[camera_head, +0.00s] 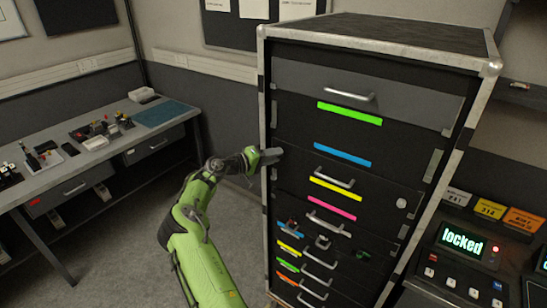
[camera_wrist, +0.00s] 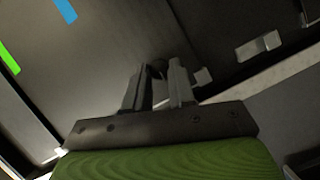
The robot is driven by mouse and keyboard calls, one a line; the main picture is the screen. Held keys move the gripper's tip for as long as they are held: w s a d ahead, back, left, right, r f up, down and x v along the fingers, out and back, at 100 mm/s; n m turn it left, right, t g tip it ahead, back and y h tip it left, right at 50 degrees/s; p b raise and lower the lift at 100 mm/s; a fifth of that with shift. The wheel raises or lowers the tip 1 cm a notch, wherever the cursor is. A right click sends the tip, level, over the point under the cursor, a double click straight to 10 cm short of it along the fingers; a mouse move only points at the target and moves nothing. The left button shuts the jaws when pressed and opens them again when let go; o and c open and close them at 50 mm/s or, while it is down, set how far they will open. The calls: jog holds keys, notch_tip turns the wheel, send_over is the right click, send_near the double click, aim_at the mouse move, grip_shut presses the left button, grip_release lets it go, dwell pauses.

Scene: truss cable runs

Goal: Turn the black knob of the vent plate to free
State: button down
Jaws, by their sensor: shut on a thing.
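The black panel with a blue strip (camera_head: 342,153) lies in the upper part of the rack and has no pull handle; I take it for the vent plate. Its front also shows in the wrist view (camera_wrist: 110,45). My gripper (camera_head: 277,153) is at the left edge of this panel, close to the rack's left post. In the wrist view its two fingers (camera_wrist: 158,80) are close together around a small dark knob (camera_wrist: 157,67). The fingers hide most of the knob, and which way it points cannot be told. The head view does not show the knob clearly.
A grey drawer (camera_head: 400,97) with a green strip is above, and a handled drawer with a yellow strip (camera_head: 336,189) is below. A console with a screen reading "locked" (camera_head: 462,241) stands at the right. A workbench (camera_head: 95,160) stands at the left, with clear floor between.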

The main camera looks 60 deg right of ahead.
jog(key=shift+f+n+g, duration=0.1)
jog(key=shift+n+g, duration=0.2)
jog(key=shift+n, duration=0.3)
jog(key=c, duration=0.9)
grip_release()
jog(key=shift+c, duration=0.2)
jog(key=b+v, duration=0.2)
jog(key=v, duration=1.3)
jog(key=shift+a, duration=0.4)
jog(key=shift+w+f, duration=0.1)
